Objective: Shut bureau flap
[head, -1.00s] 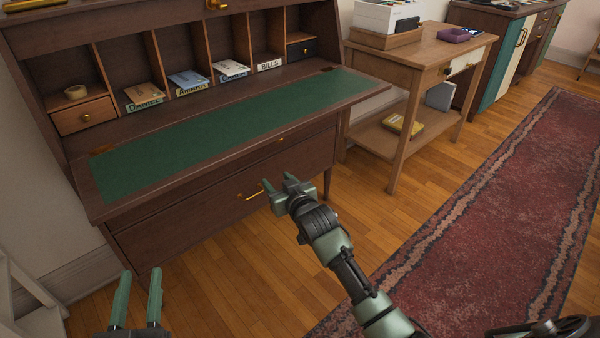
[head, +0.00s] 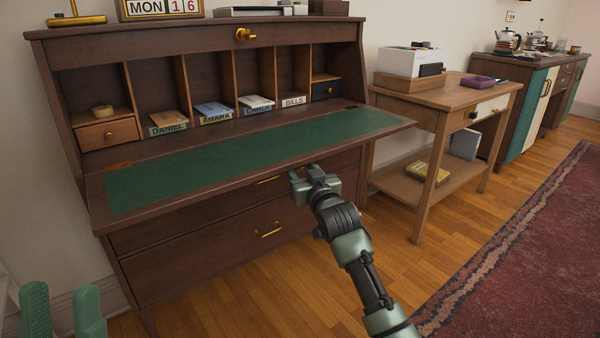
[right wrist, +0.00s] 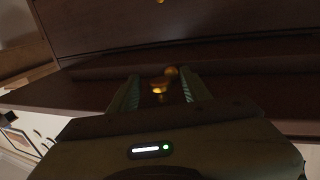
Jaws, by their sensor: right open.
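The bureau flap (head: 240,160) is down, lying roughly level with its green inlay up, below the pigeonholes of the dark wood bureau (head: 190,270). My right gripper (head: 304,182) is open at the flap's front edge, right of the middle, in front of the upper drawer. Whether it touches the flap I cannot tell. In the right wrist view, the right gripper (right wrist: 158,92) has its fingers apart, with brass hardware visible between them and dark wood beyond. My left gripper (head: 63,310) is open and empty at the bottom left, away from the flap.
Pigeonholes hold labelled card stacks (head: 215,112) and a small drawer (head: 107,133) with a roll on top, all behind the flap. A wooden side table (head: 450,97) stands close to the right. A red rug (head: 520,240) covers the right floor.

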